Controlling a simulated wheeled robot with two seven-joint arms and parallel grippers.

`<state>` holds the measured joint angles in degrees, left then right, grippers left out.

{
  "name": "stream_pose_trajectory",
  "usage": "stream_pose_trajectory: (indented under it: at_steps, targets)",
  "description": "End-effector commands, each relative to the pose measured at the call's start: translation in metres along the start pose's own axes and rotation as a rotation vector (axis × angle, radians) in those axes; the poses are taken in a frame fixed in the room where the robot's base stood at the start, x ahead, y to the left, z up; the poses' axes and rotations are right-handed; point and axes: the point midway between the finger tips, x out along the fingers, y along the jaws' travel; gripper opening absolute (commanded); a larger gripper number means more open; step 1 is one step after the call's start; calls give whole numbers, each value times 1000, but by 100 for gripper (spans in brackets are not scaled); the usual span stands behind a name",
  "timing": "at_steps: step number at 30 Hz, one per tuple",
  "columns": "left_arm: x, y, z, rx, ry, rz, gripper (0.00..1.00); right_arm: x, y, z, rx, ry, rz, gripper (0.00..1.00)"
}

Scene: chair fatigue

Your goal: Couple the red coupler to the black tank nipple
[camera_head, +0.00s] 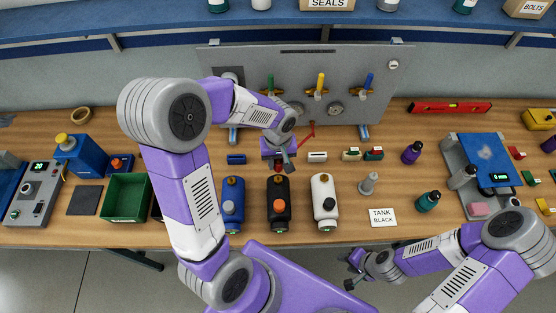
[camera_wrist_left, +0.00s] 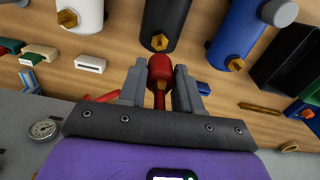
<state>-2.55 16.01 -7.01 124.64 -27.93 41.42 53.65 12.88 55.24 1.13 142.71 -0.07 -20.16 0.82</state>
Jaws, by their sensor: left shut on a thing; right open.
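The black tank (camera_head: 286,193) lies on the table between a blue tank (camera_head: 233,213) and a white tank (camera_head: 324,190). In the left wrist view the black tank (camera_wrist_left: 166,18) points its brass nipple (camera_wrist_left: 160,42) at my gripper. My left gripper (camera_head: 284,164) is shut on the red coupler (camera_wrist_left: 160,68), just behind the black tank. The coupler lines up with the nipple in that view; a small gap seems to show, but contact cannot be told. My right gripper (camera_head: 352,271) is open and empty in front of the table edge.
A panel (camera_head: 340,105) with coloured valves and gauges stands behind; a red hose (camera_head: 308,133) hangs there. Small coloured blocks and a white block (camera_head: 317,156) lie near my left gripper. A grey fitting (camera_head: 368,184) and a "TANK BLACK" card (camera_head: 382,217) sit to the right.

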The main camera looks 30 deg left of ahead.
Motion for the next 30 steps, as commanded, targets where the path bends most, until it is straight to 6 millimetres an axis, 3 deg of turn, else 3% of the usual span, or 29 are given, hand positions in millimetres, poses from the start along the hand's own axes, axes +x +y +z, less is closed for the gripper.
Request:
stream_pose_trajectory:
  at_steps: [3,10,30]
  targets:
    - [17,0,0,1,0,0,0,15,6,-1,0,0,0,43]
    - [35,0,0,1,0,-1,0,30,11,-1,0,0,0,43]
    - [37,0,0,0,0,0,0,32,12,-1,0,0,0,43]
